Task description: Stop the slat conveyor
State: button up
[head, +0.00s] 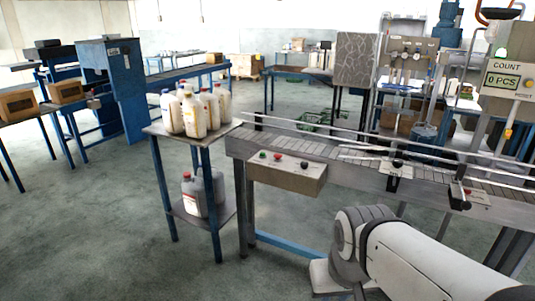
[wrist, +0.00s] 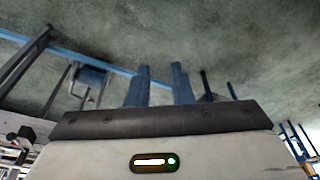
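The slat conveyor (head: 300,146) runs from the centre to the right edge in the head view, with pale slats between side rails. A beige control box (head: 287,177) is mounted on its front near the left end. Small coloured push buttons (head: 278,157) sit on top of the box, green and red among them; the labels are too small to read. In the wrist view, two blue fingers of my gripper (wrist: 161,75) stand apart with nothing between them. My gripper does not show in the head view, where only my white arm appears at lower right, apart from the box.
A small blue-legged stand (head: 225,129) with several white jugs (head: 194,112) adjoins the conveyor's left end. Grey jugs (head: 195,195) stand on its lower shelf. A count display (head: 503,80) reads 0 PCS. The floor at left is clear.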

grip_shut()
dwell(1.4)
